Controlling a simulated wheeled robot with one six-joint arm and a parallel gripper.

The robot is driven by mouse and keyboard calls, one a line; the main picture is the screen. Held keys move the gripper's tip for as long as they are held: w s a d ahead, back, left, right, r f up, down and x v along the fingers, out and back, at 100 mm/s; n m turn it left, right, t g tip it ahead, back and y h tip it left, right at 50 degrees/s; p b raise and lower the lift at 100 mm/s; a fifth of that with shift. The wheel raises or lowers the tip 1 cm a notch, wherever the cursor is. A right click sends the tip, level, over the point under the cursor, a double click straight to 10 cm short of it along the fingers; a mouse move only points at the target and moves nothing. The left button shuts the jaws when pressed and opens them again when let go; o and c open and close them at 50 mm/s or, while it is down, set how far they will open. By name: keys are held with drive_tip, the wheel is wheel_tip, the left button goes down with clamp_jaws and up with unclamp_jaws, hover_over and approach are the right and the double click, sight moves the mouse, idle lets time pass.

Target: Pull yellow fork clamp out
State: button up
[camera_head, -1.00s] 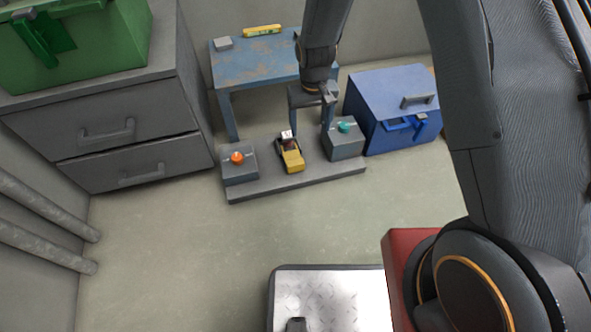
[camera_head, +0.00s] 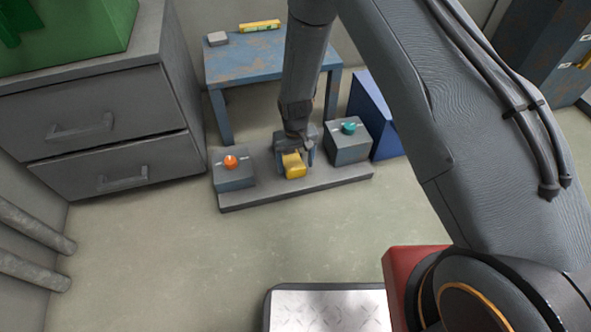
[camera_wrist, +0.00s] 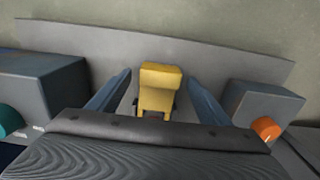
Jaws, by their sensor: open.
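The yellow fork clamp (camera_head: 293,166) sits on the grey base plate (camera_head: 335,178), between a box with an orange knob (camera_head: 230,162) and a box with a teal knob (camera_head: 348,128). My gripper (camera_head: 294,158) is lowered over the clamp from above and behind, hiding its rear part. In the wrist view the yellow clamp (camera_wrist: 160,85) lies between my two open fingers, with a visible gap on each side. The fingers do not touch it there. The clamp's lower end is hidden by my gripper's body.
A worn blue table (camera_head: 250,66) stands behind the plate, with a yellow level (camera_head: 260,26) on it. A grey drawer cabinet (camera_head: 100,125) is at left and a blue box (camera_head: 372,105) at right.

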sight(295, 167)
drive_tip(key=shift+f+b, duration=0.55)
drive_tip(key=shift+f, duration=1)
drive_tip(key=shift+c, duration=0.4)
